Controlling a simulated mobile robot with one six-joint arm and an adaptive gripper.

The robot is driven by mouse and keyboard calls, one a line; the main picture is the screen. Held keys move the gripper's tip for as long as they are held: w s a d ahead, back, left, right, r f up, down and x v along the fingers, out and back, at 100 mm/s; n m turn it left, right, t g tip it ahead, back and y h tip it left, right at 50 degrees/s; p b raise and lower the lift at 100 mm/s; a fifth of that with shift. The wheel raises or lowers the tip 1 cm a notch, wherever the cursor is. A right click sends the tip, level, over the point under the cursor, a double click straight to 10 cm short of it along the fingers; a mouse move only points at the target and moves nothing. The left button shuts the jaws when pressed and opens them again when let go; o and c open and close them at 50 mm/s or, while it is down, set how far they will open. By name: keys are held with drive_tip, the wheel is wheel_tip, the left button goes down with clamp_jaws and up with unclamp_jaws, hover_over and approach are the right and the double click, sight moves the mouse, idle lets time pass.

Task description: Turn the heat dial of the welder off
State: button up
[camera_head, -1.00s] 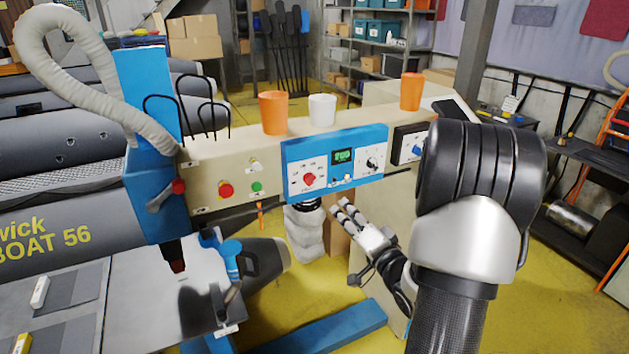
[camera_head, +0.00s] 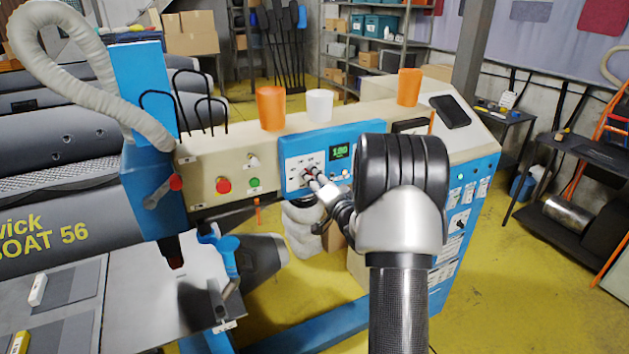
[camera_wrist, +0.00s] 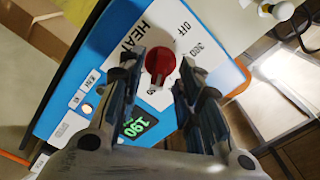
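The welder's blue control panel (camera_head: 291,177) is on the front of the beige machine arm. In the wrist view the red heat dial (camera_wrist: 160,63) sits on a white plate (camera_wrist: 180,45) marked HEAT, OFF and 300. My gripper (camera_head: 310,171) is at the panel in the head view and covers the dial there. In the wrist view my gripper (camera_wrist: 160,75) has its two fingers apart, one on each side of the dial. I cannot tell whether they touch it. The green display (camera_head: 341,153) reads about 180 or 190.
A red button (camera_head: 223,185) and a green button (camera_head: 253,182) are left of the panel. Two orange cups (camera_head: 270,108) and a white cup (camera_head: 319,105) stand on top of the machine. A black phone-like slab (camera_head: 450,111) lies at the right.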

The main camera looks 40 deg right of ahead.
drive_tip(key=shift+c, duration=0.3)
clamp_jaws()
drive_tip(key=shift+b, duration=0.3)
